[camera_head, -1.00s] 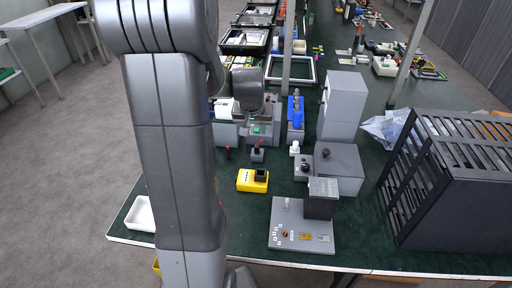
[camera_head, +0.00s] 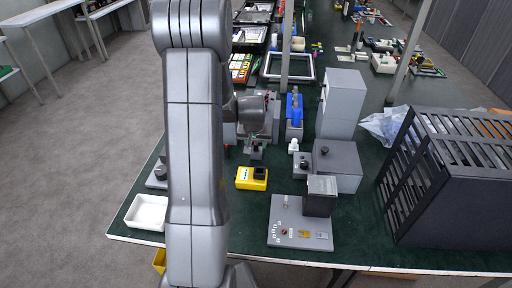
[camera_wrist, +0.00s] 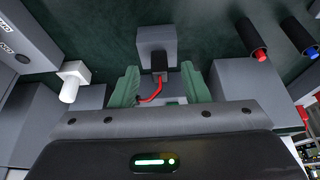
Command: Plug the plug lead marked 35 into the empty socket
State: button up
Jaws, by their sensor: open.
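My gripper (camera_wrist: 159,70) is open, its two green fingers standing apart on either side of a black plug (camera_wrist: 159,62) with a red lead (camera_wrist: 151,92). The plug sits at a small grey block (camera_wrist: 156,39); I see no finger clearly touching it. In the head view my gripper (camera_head: 257,142) is low over the table beyond the yellow block, partly hidden by my wrist. No marking 35 is readable. Which socket is empty cannot be told.
A yellow block with a black top (camera_head: 246,184), a grey panel board (camera_head: 288,240) and a white tray (camera_head: 134,222) lie near the front edge. A black slatted housing (camera_head: 440,215) stands right. A white knob (camera_wrist: 68,94) and red-tipped lead (camera_wrist: 259,54) flank the gripper.

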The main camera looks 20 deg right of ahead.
jog(key=shift+f, duration=0.1)
grip_shut()
